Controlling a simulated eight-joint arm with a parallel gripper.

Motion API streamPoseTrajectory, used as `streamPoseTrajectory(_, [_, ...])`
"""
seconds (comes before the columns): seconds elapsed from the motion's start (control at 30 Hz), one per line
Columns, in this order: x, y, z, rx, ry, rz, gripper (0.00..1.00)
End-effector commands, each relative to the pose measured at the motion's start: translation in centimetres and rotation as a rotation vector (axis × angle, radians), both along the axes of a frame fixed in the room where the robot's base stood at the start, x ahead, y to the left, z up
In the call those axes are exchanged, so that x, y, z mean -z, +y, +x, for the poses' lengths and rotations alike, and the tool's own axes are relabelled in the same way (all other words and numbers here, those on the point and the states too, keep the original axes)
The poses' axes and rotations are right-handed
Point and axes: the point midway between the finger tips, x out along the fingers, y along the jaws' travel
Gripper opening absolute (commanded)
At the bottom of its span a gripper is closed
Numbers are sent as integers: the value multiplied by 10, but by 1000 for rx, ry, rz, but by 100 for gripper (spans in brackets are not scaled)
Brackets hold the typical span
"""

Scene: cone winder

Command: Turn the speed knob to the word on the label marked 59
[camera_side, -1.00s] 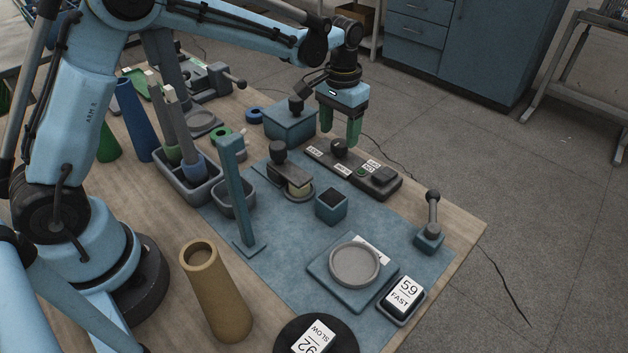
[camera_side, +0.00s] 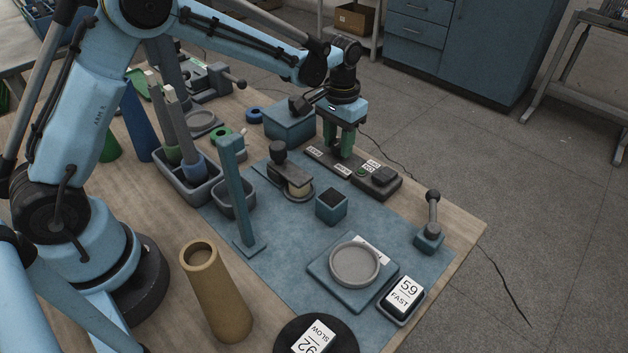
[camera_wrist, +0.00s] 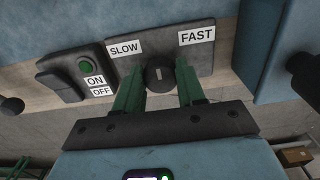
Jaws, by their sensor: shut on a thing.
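The speed knob (camera_wrist: 158,78) is a dark round knob with a light pointer line, on a dark panel between a SLOW label (camera_wrist: 125,48) and a FAST label (camera_wrist: 197,36). In the wrist view its line stands about upright, between the two words. My gripper (camera_wrist: 158,85) has green fingers, one on each side of the knob, and is shut on it. In the side view my gripper (camera_side: 339,150) points down over the panel and hides the knob. The label marked 59 (camera_side: 406,294) reads FAST and lies at the front right. Another label, 92 (camera_side: 313,338), reads SLOW.
Right of the knob in the side view is an ON/OFF switch box (camera_side: 379,181). A blue box (camera_side: 290,122) stands close left of my gripper. A ball-topped lever (camera_side: 432,215) stands near the table's right edge. A tan cone (camera_side: 216,292) stands in front.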

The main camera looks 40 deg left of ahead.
Motion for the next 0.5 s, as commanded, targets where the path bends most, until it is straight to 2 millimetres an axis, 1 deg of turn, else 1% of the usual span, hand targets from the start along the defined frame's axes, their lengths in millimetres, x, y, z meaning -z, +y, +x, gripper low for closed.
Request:
streamPoseTrajectory(0.27, [0,1,0,38,0,1,8])
streamPoseTrajectory(0.5, [-1,1,0,176,1,0,9])
